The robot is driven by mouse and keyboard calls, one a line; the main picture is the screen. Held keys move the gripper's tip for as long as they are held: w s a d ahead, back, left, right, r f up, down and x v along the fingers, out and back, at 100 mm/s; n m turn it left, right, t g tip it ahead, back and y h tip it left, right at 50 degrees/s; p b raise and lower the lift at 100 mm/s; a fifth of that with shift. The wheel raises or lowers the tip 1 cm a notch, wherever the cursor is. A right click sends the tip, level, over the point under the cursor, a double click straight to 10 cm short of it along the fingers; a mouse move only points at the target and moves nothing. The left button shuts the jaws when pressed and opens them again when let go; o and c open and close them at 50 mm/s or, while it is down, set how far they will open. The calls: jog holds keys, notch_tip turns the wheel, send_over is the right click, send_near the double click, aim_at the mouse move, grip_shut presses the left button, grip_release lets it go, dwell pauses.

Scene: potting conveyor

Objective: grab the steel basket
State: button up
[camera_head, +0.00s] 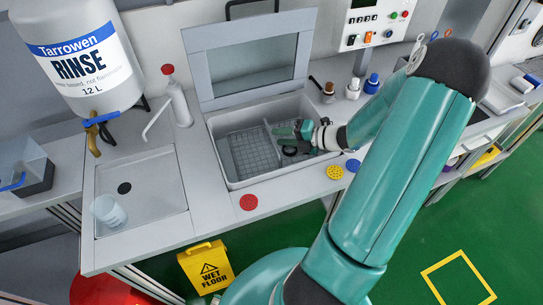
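The steel basket (250,158) is a grey wire mesh shape lying inside a light-grey open tub (226,176). The basket's left part shows; its right part is partly hidden by my gripper and arm. My gripper (286,140), teal and black, reaches into the tub from the right and is over the right side of the basket. I cannot tell if its fingers touch the basket or how far apart they are.
The tub's windowed lid (250,75) stands raised behind it. Left are a sink with a cup (108,212), a spout bottle (178,103) and a Tarrowen rinse tank (78,55). Small bottles (352,88) stand right. Coloured discs (249,202) lie along the front.

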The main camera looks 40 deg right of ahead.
jog(key=x, duration=0.5)
jog(key=shift+w+a+f, duration=0.2)
jog(key=shift+w+a, duration=0.05)
grip_shut()
dwell(1.2)
